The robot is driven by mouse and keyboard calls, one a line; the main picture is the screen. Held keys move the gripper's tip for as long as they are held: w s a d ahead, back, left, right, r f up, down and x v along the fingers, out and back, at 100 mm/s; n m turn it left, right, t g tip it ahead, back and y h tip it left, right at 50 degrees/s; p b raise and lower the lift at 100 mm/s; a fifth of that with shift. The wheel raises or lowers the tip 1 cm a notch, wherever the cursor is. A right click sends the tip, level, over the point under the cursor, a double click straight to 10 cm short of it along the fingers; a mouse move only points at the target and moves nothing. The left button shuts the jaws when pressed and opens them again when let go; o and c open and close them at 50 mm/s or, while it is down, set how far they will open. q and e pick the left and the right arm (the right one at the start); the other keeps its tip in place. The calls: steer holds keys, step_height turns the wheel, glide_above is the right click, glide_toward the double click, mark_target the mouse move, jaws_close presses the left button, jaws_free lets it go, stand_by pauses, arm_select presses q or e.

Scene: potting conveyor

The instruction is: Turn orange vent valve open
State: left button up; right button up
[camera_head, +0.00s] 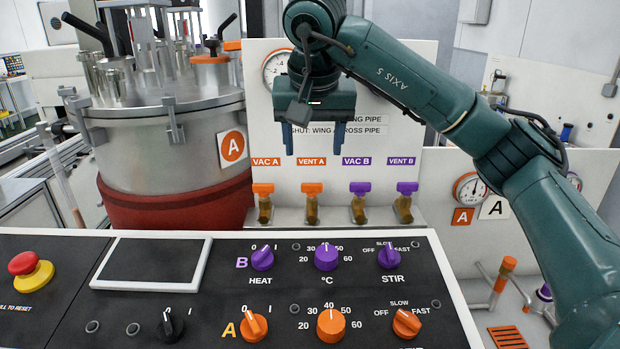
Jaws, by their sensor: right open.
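The orange vent valve (312,189) is the second in a row of valves, below the VENT A label (312,161). Its orange wing lies crosswise on top of an upright brass body. My right gripper (313,146) is above it, pointing down, with its two blue fingers spread and nothing between them. The fingertips are apart from the valve, just above the label row in the picture. The gripper hides part of the sign about wing along or across pipe. My left gripper is not in view.
The orange VAC A valve (263,190) stands left of the vent valve; purple VAC B (360,189) and VENT B (407,188) valves stand to its right. A control panel (250,292) with knobs lies in front. A steel vessel (165,140) stands at left.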

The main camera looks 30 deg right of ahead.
mark_target(312, 183)
steer(key=x, duration=0.9)
steer(key=shift+p, duration=0.3)
steer(key=shift+w+f, duration=0.1)
steer(key=shift+f, duration=0.25)
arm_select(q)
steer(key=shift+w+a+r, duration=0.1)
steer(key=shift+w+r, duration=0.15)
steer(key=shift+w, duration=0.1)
arm_select(e)
steer(key=c, duration=1)
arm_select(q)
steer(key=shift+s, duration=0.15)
arm_select(e)
steer(key=shift+r, duration=0.1)
